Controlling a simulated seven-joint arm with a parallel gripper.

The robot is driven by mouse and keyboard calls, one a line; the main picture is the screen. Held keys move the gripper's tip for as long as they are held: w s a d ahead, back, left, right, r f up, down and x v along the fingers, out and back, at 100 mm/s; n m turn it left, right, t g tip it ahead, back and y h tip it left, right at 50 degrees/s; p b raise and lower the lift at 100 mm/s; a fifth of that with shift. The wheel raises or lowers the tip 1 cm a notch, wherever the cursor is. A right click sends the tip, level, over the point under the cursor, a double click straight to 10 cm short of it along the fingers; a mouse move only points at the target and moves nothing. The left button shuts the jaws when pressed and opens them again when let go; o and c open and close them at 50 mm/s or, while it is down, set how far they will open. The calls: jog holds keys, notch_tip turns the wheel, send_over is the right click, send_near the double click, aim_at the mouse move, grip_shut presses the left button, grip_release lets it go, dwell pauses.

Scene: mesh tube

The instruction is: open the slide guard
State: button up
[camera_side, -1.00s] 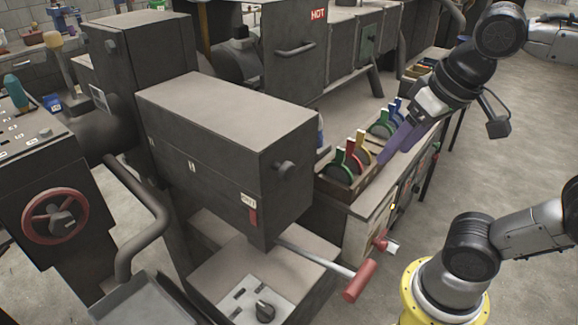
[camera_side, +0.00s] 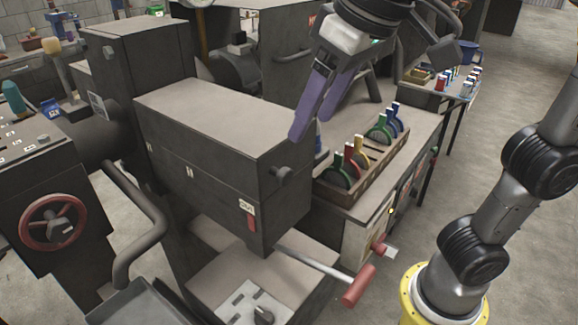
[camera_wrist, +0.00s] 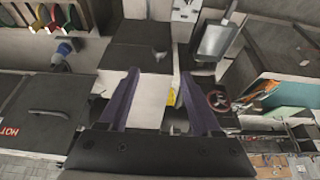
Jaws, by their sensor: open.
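The slide guard (camera_side: 215,165) appears to be the long dark box-shaped cover with a pale top on the machine in the middle of the side view. A round dark knob (camera_side: 282,176) sticks out of its right end face; a knob (camera_wrist: 160,55) also shows beyond my fingers in the wrist view. My gripper (camera_side: 311,127) has purple fingers that point down. It is open and empty, above and near the knob end of the guard. In the wrist view my fingers (camera_wrist: 157,85) stand apart with nothing gripped. I cannot tell the exact gap to the knob.
A red-handled lever (camera_side: 360,287) juts out below the guard. A wooden rack (camera_side: 345,197) with red, yellow, green and blue pieces stands on the bench to the right. A red handwheel (camera_side: 53,222) is at the left. Open floor lies on the right.

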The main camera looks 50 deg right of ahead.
aim_at(288, 171)
jog(key=x, duration=1.1)
jog(key=shift+f, duration=0.2)
grip_shut()
dwell(1.0)
